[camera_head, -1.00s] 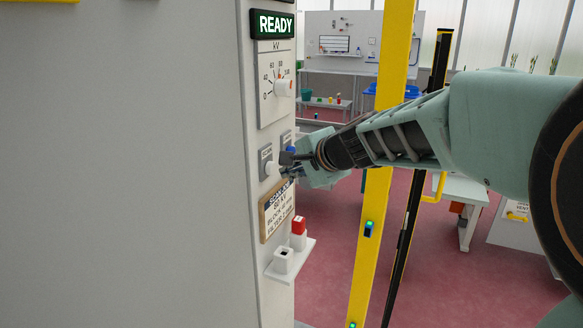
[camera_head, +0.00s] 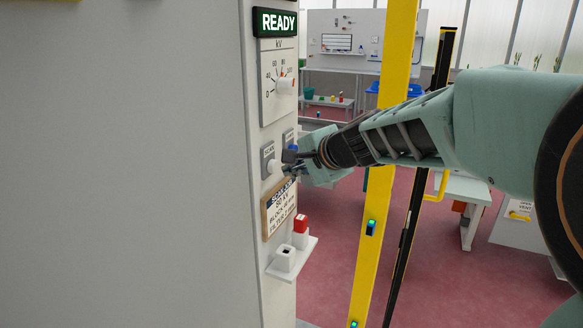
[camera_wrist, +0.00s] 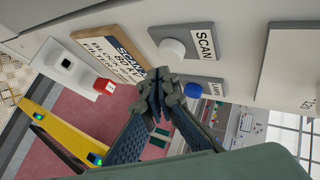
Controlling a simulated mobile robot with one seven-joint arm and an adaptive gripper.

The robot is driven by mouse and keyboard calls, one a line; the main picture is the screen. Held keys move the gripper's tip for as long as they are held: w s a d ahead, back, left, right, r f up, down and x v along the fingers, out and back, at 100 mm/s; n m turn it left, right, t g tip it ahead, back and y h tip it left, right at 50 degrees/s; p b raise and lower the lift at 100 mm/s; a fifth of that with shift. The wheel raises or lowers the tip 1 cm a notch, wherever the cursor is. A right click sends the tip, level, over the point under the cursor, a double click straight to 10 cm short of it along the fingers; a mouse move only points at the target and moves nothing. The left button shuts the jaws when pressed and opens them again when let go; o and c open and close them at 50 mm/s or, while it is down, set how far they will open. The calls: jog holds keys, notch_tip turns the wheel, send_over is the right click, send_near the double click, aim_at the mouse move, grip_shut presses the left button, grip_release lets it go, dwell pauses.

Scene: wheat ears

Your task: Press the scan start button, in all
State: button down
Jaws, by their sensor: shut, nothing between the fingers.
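The scan button is a white round knob (camera_head: 272,166) on a small grey plate labelled SCAN, on the narrow front of the grey cabinet. It also shows in the wrist view (camera_wrist: 172,49). My gripper (camera_head: 288,169) is shut and empty, just right of the scan button in the head view. In the wrist view my gripper's closed fingertips (camera_wrist: 161,82) are below the white button, with a gap visible between them in the picture. Whether they touch the panel cannot be told. A green-lit READY sign (camera_head: 275,22) is at the top of the cabinet.
A blue button (camera_wrist: 193,90) sits beside the scan button, close to the fingers. A kV dial (camera_head: 284,86) is above, a notice plate (camera_head: 279,209) below, then a small shelf (camera_head: 292,262) with red and white blocks. A yellow post (camera_head: 381,190) stands right.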

jog(key=shift+a, duration=0.2)
jog(key=shift+w+a, duration=0.15)
jog(key=shift+a, duration=0.05)
jog(key=shift+w+a, duration=0.2)
jog(key=shift+a, duration=0.4)
dwell(1.0)
dwell(0.3)
jog(key=shift+s+d+b, duration=0.2)
jog(key=shift+d, duration=0.3)
jog(key=shift+s+d+b, duration=0.15)
jog(key=shift+d+b, duration=0.05)
jog(key=shift+d, duration=0.25)
jog(key=shift+s+d+b, duration=0.3)
jog(key=shift+d+b, duration=0.15)
jog(key=shift+d, duration=0.35)
jog(key=shift+s+d+b, duration=0.25)
jog(key=shift+d+b, duration=0.15)
jog(key=shift+d, duration=0.35)
jog(key=shift+s+d+b, duration=0.3)
jog(key=shift+d+b, duration=0.15)
jog(key=shift+d, duration=0.35)
